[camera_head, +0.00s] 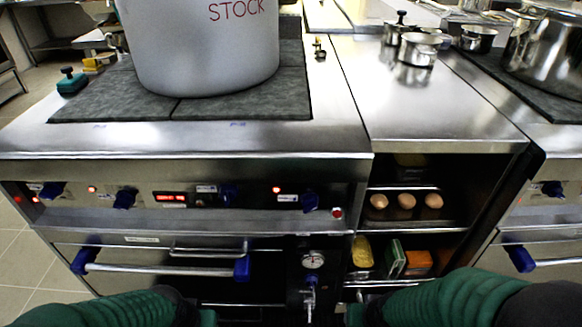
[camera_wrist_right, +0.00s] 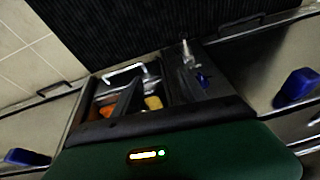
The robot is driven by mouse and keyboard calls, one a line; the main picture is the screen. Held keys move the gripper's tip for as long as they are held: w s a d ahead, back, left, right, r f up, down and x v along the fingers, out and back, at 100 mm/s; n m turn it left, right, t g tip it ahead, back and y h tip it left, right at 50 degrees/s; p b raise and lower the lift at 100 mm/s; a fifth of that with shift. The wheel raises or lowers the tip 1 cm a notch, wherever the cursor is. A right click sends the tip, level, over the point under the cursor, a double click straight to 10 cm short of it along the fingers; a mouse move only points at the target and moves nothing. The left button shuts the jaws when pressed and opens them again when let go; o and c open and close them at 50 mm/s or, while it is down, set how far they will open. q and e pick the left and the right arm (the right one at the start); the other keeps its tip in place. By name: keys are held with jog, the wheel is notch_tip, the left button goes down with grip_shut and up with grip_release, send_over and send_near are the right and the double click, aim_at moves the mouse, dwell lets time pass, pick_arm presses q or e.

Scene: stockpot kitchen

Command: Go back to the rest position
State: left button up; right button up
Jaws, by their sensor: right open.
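My left arm (camera_head: 115,308) comes in low at the left of the head view, in front of the stove. Only a small green edge of my left gripper (camera_head: 207,318) shows at the bottom border; its fingers are hidden. My right arm (camera_head: 440,300) comes in low at the right, before the open shelves. A green edge of my right gripper (camera_head: 355,315) shows at the bottom border. In the wrist view the green body of the right gripper (camera_wrist_right: 190,150) fills the bottom, with a lit indicator. It is open, and nothing is seen held in it.
A large white stockpot (camera_head: 205,50) stands on the dark stove plate (camera_head: 290,95). Steel pots (camera_head: 417,48) stand on the counter (camera_head: 430,105) to the right. Shelves below hold brown-topped jars (camera_head: 405,203) and boxes (camera_head: 418,262). An oven handle (camera_head: 160,268) juts out near my left arm.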

jog(key=s+d+r+n+g, duration=0.1)
jog(key=s+d+r, duration=0.2)
jog(key=s+r, duration=0.15)
notch_tip(320, 180, up, 38)
jog(key=p, duration=3.8)
jog(key=shift+w+a+r, duration=0.15)
jog(key=shift+a, duration=0.05)
